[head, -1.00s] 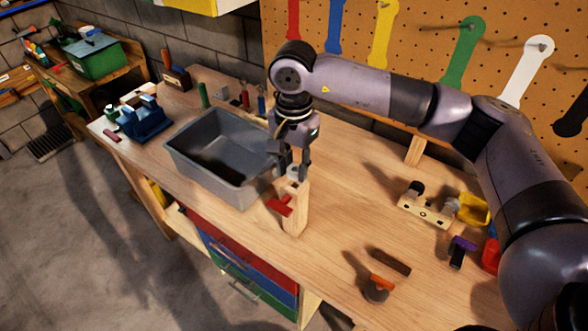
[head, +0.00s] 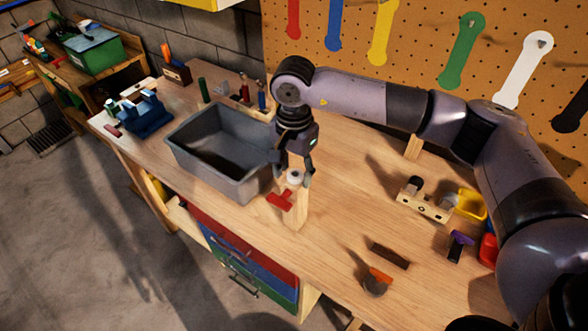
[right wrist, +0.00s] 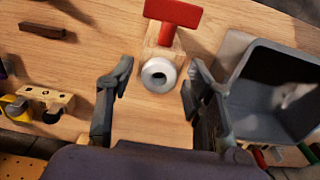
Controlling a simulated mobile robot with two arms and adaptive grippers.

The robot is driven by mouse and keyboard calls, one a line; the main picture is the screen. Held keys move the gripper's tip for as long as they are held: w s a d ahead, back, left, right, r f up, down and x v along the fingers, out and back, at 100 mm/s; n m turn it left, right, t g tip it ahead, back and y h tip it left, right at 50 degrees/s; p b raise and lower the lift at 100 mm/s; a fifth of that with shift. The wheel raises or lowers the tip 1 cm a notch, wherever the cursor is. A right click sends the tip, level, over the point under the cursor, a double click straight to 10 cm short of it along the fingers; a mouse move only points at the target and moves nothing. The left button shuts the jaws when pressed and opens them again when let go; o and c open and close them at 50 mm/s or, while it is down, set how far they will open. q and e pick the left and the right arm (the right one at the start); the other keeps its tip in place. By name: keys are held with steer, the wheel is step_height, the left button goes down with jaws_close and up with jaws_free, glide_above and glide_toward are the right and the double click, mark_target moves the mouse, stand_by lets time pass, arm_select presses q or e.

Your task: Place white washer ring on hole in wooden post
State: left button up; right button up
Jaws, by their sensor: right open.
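The white washer ring (head: 294,177) sits at the top of the upright wooden post (head: 300,213). In the right wrist view the ring (right wrist: 146,77) lies over the post's end (right wrist: 163,48), with a dark opening in its middle. A red T-shaped piece (head: 280,201) sticks out of the post's side and also shows in the right wrist view (right wrist: 173,13). My right gripper (head: 292,176) is open and points down, its fingers on either side of the ring. In the right wrist view the fingers (right wrist: 158,72) stand clear of the ring. My left gripper is out of view.
A grey bin (head: 180,150) stands close left of the post.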

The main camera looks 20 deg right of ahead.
steer(key=shift+r, duration=0.1)
step_height(320, 180, up, 12)
steer(key=b, duration=0.5)
